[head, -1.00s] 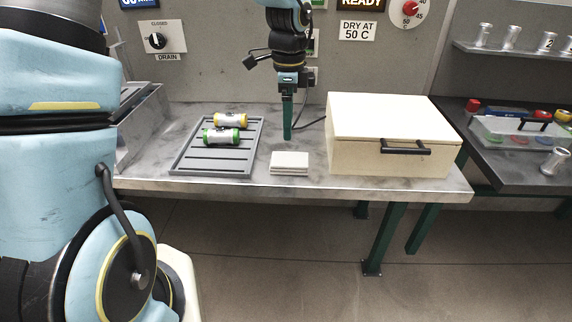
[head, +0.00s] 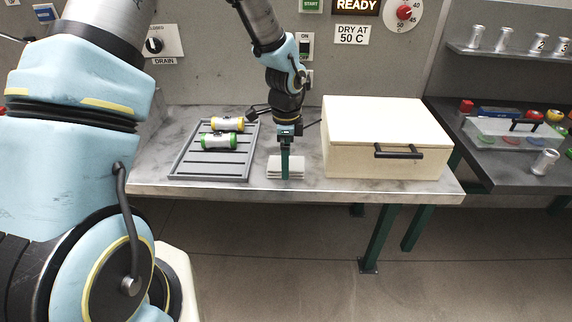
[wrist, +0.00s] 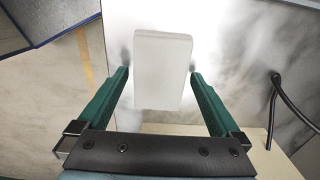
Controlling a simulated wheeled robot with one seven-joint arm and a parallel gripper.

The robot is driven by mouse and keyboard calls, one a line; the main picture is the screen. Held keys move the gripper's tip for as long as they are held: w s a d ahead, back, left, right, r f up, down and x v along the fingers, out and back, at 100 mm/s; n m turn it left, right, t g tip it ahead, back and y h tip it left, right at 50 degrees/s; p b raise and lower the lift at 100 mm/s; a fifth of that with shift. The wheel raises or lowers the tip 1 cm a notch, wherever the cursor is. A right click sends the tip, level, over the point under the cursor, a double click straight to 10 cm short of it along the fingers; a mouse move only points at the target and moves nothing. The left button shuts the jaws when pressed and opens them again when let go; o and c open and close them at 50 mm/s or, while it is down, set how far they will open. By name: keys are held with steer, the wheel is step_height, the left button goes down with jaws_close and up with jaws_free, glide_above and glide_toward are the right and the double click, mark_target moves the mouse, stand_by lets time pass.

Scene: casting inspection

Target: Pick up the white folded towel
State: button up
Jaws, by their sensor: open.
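The white folded towel (head: 273,168) lies flat on the grey bench between the slatted tray and the cream box. In the wrist view the towel (wrist: 163,70) shows as a pale rounded block between the two green fingers, with a gap on each side. My gripper (head: 286,176) points down at the towel and hides its middle in the head view. In the wrist view my gripper (wrist: 160,78) is open and its fingertips are spread wider than the towel. I cannot tell the exact height of the fingertips over the bench.
A grey slatted tray (head: 212,174) on the left holds a yellow-capped cylinder (head: 228,124) and a green-capped cylinder (head: 219,142). A cream box (head: 350,158) with a black handle (head: 398,152) stands close on the right. The bench's front edge (head: 300,191) is just before the towel.

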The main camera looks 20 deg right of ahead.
steer(key=shift+c, duration=0.4)
steer(key=c, duration=1)
steer(key=shift+r, duration=0.15)
step_height(320, 180, up, 10)
steer(key=shift+f+b, duration=0.1)
steer(key=shift+b, duration=0.9)
